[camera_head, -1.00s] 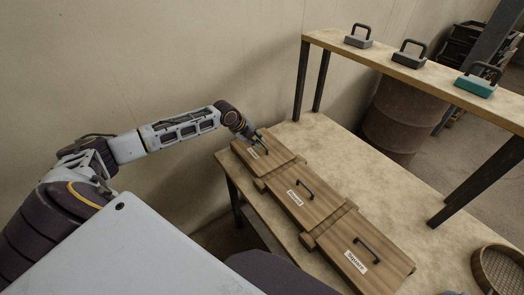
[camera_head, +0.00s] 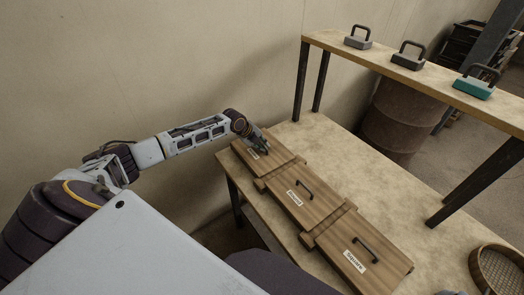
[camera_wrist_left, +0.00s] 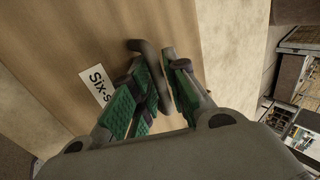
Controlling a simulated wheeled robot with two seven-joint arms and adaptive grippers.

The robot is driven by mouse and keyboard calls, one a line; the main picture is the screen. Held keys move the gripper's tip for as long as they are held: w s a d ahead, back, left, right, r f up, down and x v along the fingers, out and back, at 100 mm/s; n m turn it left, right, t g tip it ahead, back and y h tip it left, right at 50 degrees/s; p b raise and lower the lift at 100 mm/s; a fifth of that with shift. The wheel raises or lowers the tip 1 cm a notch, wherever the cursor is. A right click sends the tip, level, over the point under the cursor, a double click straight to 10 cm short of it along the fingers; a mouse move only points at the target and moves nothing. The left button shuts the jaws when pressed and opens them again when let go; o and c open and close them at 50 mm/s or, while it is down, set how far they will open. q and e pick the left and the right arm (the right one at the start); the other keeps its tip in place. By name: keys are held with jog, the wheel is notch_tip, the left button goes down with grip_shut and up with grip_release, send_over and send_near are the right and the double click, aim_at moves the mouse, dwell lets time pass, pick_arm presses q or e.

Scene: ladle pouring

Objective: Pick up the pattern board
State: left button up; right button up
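Three wooden pattern boards with dark handles and white labels lie in a row on the table. The far-left board (camera_head: 277,158) is at my left gripper (camera_head: 264,146). In the left wrist view its label starts with "Six-s" and the rest is hidden. There my left gripper (camera_wrist_left: 160,72) has its green-padded fingers close on both sides of the dark handle (camera_wrist_left: 147,52), and they appear shut on it. The board looks flat on the table. The middle board (camera_head: 308,195) and the near board (camera_head: 362,252) stand free of my grippers.
A raised shelf (camera_head: 435,80) behind the table carries two grey blocks and one teal block (camera_head: 474,87), each with a handle. A round sieve (camera_head: 499,268) is at the lower right. The table (camera_head: 370,165) is clear behind the boards. A wall is on the left.

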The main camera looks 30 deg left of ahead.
dwell(0.3)
pick_arm(q)
grip_shut()
jog(key=shift+r, duration=0.1)
jog(key=shift+r, duration=0.1)
jog(key=shift+w+r, duration=0.1)
jog(key=shift+r, duration=0.4)
jog(key=shift+r+b, duration=0.6)
jog(key=shift+r, duration=3.8)
jog(key=shift+f, duration=0.1)
